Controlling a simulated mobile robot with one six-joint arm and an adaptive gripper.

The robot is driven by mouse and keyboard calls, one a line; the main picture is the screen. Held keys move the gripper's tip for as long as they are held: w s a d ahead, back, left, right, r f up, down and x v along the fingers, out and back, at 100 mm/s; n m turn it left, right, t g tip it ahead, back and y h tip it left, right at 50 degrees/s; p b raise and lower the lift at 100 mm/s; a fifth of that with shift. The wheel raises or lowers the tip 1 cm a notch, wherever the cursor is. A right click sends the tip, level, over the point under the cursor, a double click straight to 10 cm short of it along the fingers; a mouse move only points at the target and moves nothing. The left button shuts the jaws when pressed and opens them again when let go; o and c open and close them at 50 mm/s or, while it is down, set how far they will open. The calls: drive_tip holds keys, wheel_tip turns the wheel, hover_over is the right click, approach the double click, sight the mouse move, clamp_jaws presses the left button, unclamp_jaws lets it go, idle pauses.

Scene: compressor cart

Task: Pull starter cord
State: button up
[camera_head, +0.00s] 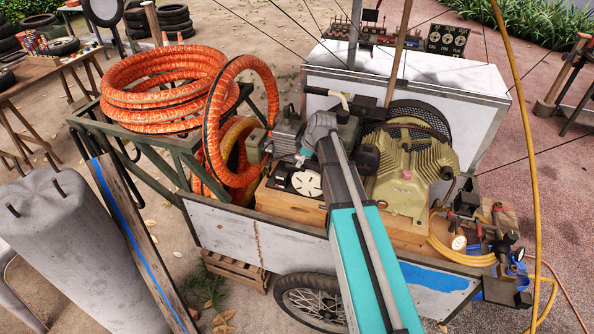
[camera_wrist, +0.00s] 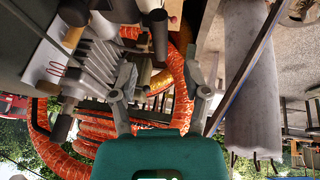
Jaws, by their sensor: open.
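The small grey engine (camera_head: 288,132) stands on the cart beside the orange hose and left of the tan compressor (camera_head: 415,175). Its finned side (camera_wrist: 100,62) fills the left of the wrist view. My gripper (camera_wrist: 158,88) is open, its two grey fingers spread apart with nothing held between them. In the head view my gripper (camera_head: 318,135) is at the engine's right side, partly covering it. A dark cylindrical part (camera_wrist: 158,35) shows beyond the fingers in the wrist view. I cannot make out the starter cord or its handle for certain in either view.
Coiled orange hose (camera_head: 165,85) lies on a green rack, one loop hanging near the engine. A white box (camera_head: 455,85) stands behind. A yellow hose (camera_head: 525,130) hangs at right. A grey cylinder (camera_head: 75,250) and a plank (camera_head: 140,245) stand at front left.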

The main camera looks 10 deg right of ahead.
sight(295, 168)
drive_tip(key=shift+b+x, duration=2.2)
drive_tip(key=shift+x, duration=0.55)
clamp_jaws()
